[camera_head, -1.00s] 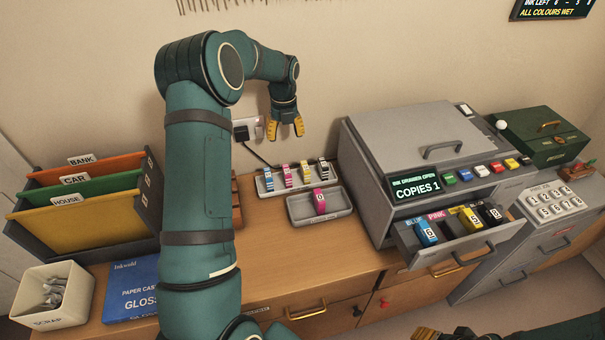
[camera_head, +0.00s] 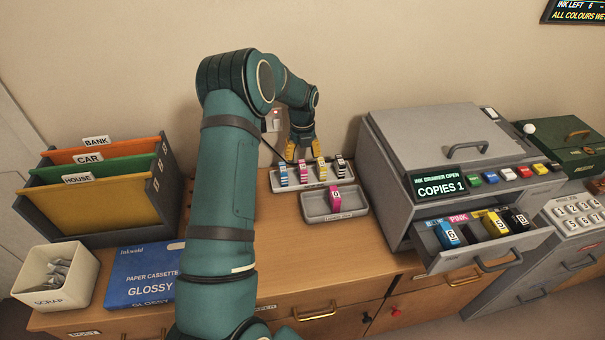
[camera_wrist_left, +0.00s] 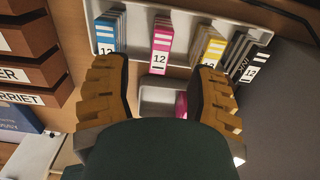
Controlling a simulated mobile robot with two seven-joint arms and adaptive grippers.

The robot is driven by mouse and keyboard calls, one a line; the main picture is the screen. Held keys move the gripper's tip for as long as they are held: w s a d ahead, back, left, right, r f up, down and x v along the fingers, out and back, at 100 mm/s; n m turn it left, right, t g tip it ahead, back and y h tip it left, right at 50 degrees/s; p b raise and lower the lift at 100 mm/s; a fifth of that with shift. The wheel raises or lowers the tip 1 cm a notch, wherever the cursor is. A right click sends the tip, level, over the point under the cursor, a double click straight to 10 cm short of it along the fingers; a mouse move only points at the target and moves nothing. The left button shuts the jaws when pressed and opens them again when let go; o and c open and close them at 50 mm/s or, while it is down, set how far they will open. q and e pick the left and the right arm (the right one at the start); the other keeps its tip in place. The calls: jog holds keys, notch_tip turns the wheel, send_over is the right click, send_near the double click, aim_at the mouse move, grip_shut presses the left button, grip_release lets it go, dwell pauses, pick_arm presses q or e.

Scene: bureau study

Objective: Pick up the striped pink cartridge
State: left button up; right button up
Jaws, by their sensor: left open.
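The striped pink cartridge (camera_head: 303,172) stands in the back grey tray (camera_head: 346,179), between a striped blue one (camera_head: 283,175) and a striped yellow one (camera_head: 322,168). In the left wrist view the pink cartridge (camera_wrist_left: 161,42) shows a label reading 12. My left gripper (camera_head: 302,151) is open and empty above and just behind the row. In the wrist view its fingertips (camera_wrist_left: 160,72) are spread wide, with the pink cartridge ahead of the gap between them. My right gripper is out of view.
A striped black cartridge (camera_head: 340,165) ends the row. A front tray (camera_head: 314,212) holds a pink cartridge (camera_head: 335,197) marked 0. The printer's open drawer (camera_head: 468,256) holds blue, yellow and black cartridges; its pink slot looks empty. File folders (camera_head: 95,195) stand left.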

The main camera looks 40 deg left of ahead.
aim_at(302, 166)
pick_arm(q)
jog(key=shift+f+b, duration=0.55)
jog(key=shift+f, duration=2.3)
grip_shut()
